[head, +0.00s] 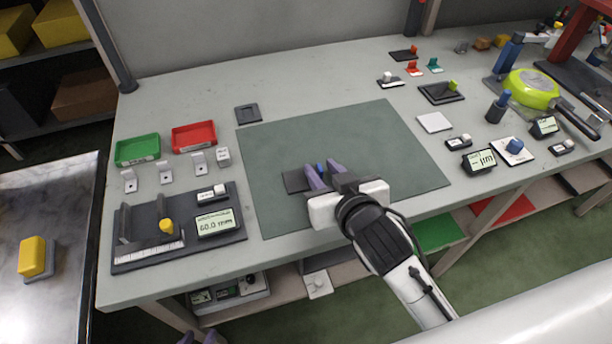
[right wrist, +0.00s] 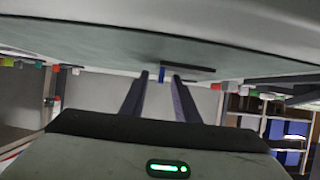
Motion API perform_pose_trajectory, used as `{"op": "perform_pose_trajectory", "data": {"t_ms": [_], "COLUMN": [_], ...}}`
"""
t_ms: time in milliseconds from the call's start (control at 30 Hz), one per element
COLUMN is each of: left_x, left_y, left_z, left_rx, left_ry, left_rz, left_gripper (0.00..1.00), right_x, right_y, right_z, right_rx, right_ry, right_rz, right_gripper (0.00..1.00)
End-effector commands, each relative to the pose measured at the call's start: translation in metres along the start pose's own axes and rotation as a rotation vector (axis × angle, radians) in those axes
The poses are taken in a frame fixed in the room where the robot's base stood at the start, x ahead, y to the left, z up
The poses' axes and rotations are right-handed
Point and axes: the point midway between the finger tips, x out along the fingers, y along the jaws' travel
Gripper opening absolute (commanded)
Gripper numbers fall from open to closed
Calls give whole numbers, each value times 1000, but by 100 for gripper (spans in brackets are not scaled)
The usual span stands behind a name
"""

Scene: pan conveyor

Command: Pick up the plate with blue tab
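The plate is a small dark grey slab (head: 295,181) lying on the green mat (head: 270,150), with a blue tab (head: 320,168) standing at its right side. My right gripper (head: 322,176) is over the mat beside the plate, fingers apart, with the blue tab showing between them. The right wrist view appears upside down; there the dark plate (right wrist: 195,69) and blue tab (right wrist: 162,74) lie just beyond the open fingertips (right wrist: 160,76). I see no contact.
A dark fixture with a display and yellow knob (head: 167,227) stands left of the mat. Green (head: 138,150) and red (head: 194,136) trays sit behind it. Small tabbed plates, displays and a lime green pan (head: 530,90) occupy the right side. The mat is otherwise clear.

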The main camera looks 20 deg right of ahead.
Motion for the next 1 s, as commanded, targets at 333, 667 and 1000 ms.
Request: {"op": "perform_pose_trajectory", "data": {"t_ms": [333,667,1000], "left_x": [0,-2,-11], "left_y": [0,0,1], "left_z": [-1,-4,-14], "left_rx": [0,1,1], "left_ry": [2,4,7], "left_rz": [1,0,0], "left_gripper": [31,31,31], "right_x": [0,-5,-34], "right_y": [0,0,0], "right_z": [0,-11,-71], "right_rx": [0,2,3], "right_ry": [0,5,7], "right_rz": [0,-1,-1], "right_gripper": [0,0,0]}}
